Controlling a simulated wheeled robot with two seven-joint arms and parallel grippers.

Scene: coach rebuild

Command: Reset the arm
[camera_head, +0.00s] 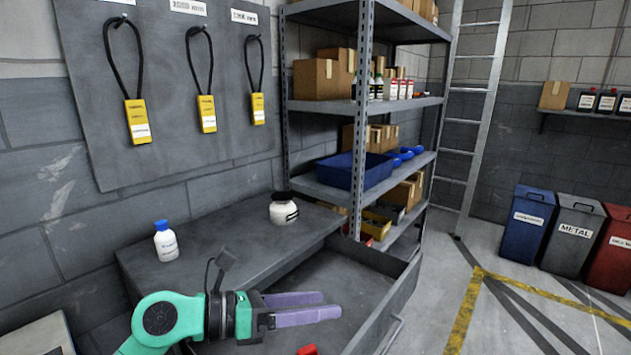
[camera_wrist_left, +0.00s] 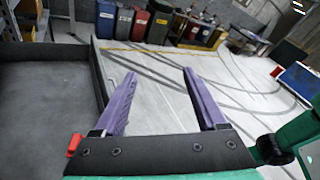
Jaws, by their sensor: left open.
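My left arm comes in from the lower left in the head view, green with a black wrist. Its left gripper (camera_head: 318,306) has two purple fingers and points right, over the open grey drawer (camera_head: 345,275). In the left wrist view the left gripper (camera_wrist_left: 156,100) has its fingers spread apart with nothing between them. Beyond the fingers there is bare floor, with the drawer wall to the left. A small red object (camera_head: 307,349) lies in the drawer below the gripper, partly cut off by the frame. My right gripper is not in view.
A white bottle with a blue cap (camera_head: 166,243) and a white jar with a dark lid (camera_head: 284,209) stand on the workbench (camera_head: 215,245). A metal shelf rack (camera_head: 365,110) rises behind the drawer. A ladder (camera_head: 478,120) and bins (camera_head: 570,230) stand farther right. The floor between is clear.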

